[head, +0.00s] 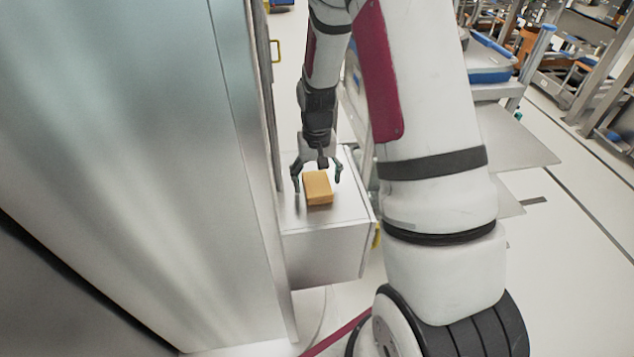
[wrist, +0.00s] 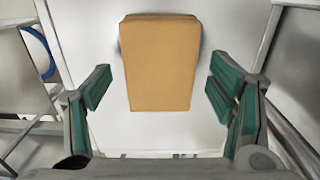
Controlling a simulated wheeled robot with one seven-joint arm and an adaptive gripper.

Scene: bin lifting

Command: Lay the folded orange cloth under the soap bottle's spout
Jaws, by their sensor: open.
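An orange block-shaped thing (head: 318,187), which may be the folded orange cloth, lies on top of a pale metal box (head: 325,251). In the wrist view the same orange thing (wrist: 160,62) sits upper middle, ahead of and between the fingers. My gripper (head: 317,180) is above the box top with its fingers spread at either side of the orange thing. In the wrist view the open fingers (wrist: 162,92) have clear gaps to it on both sides and hold nothing. I see no soap bottle or spout in either view.
A tall metal cabinet (head: 130,130) stands close on the left, beside the box. Shelving and a cart with a blue tray (head: 487,60) are at the upper right. The pale floor (head: 580,260) at the right is clear.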

